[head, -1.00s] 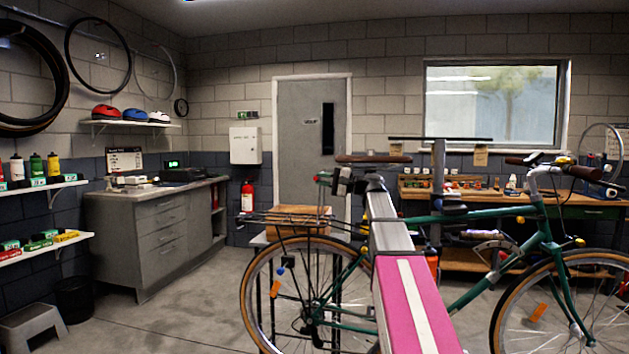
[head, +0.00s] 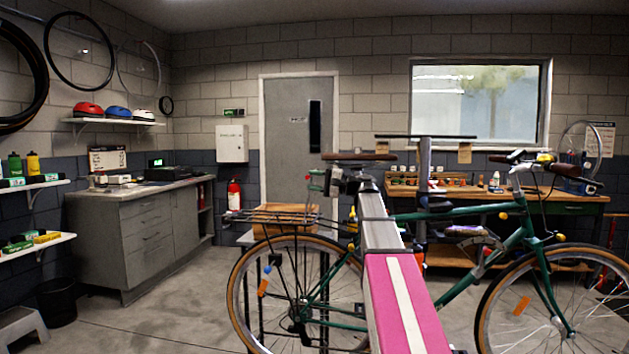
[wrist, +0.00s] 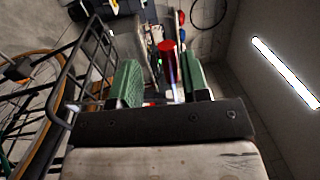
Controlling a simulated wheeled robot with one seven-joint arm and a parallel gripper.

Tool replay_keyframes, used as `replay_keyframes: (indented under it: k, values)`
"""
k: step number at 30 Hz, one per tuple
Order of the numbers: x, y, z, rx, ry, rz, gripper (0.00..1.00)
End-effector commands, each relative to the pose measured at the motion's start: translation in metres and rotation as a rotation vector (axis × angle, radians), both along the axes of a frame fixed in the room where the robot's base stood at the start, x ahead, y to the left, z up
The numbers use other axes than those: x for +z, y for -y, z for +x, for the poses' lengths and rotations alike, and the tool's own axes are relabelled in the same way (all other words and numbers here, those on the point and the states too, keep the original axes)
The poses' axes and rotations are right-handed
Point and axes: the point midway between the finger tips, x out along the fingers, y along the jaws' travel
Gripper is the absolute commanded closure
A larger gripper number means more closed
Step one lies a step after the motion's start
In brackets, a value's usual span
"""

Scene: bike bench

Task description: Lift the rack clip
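My gripper (head: 316,180) is above the right end of the bike's rear rack in the head view, small and partly hidden by my own wrist. The black wire rear rack (head: 262,217) sits over the rear wheel of the green bicycle (head: 465,214). The rack (wrist: 88,72) also shows left of the fingers in the wrist view. I cannot make out the rack clip in either view.
A wooden crate (head: 297,211) stands behind the rack. The saddle (head: 358,156) is close to my gripper's right. A red fire extinguisher (head: 234,195) stands by the wall. A grey cabinet (head: 143,235) is at left, with open floor before it.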

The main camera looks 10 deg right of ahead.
Motion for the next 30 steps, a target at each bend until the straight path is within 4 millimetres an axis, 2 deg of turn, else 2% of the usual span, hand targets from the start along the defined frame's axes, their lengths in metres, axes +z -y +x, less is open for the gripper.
replay_keyframes:
  k: [8,21,30]
  values:
    - [0.001,0.008,-0.002,-0.002,0.002,0.003,0.58]
    - [-0.008,0.078,-0.028,-0.003,0.001,0.002,0.58]
    - [-0.011,0.101,-0.036,0.000,0.001,0.002,0.58]
